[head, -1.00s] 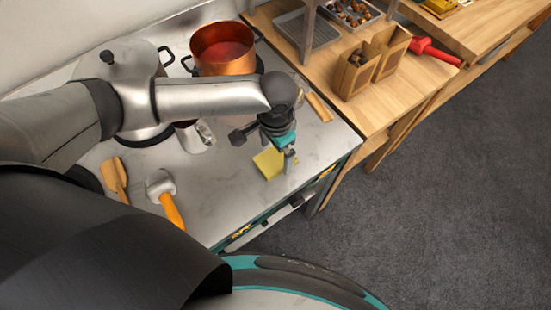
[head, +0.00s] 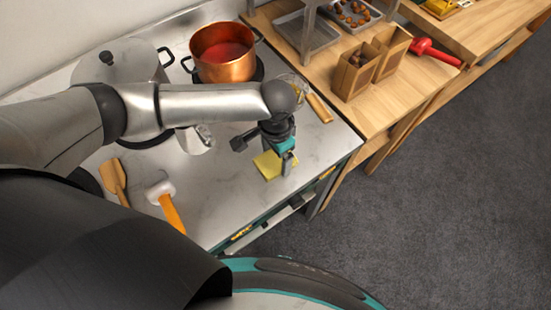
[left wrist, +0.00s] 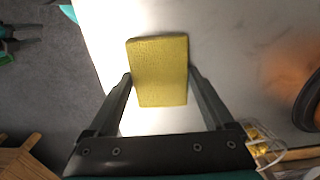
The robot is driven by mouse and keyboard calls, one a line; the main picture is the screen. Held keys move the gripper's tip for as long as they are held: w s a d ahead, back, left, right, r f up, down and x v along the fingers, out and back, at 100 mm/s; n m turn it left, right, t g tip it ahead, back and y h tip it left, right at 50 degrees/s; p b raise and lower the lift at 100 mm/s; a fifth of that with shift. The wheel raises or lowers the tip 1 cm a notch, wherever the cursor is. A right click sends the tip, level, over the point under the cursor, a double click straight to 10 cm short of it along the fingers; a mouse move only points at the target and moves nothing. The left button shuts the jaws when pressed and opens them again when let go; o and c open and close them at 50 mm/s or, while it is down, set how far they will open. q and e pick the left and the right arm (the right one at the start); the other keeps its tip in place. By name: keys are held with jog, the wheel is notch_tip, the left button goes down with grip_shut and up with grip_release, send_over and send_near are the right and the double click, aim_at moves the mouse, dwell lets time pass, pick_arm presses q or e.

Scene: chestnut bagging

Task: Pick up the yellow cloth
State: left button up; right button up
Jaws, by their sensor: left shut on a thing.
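The yellow cloth (head: 267,166) is a flat rectangular pad near the front right edge of the steel counter. My left gripper (head: 285,166) is at the cloth in the head view. In the left wrist view the cloth (left wrist: 158,72) lies between the two fingers of my left gripper (left wrist: 160,78), which touch its left and right sides. The gripper is shut on the cloth. I cannot tell whether the cloth is clear of the counter. My right gripper is not in view.
A copper pot (head: 224,55) and a lidded steel pot (head: 120,62) stand at the back. A wooden spatula (head: 115,178) and an orange-handled tool (head: 171,212) lie to the left. A wooden table (head: 390,97) with paper bags (head: 354,76) adjoins on the right.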

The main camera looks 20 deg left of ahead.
aim_at(276, 159)
pick_arm(q)
notch_tip(276, 159, up, 20)
jog(key=p, duration=0.3)
jog(key=shift+p, duration=0.3)
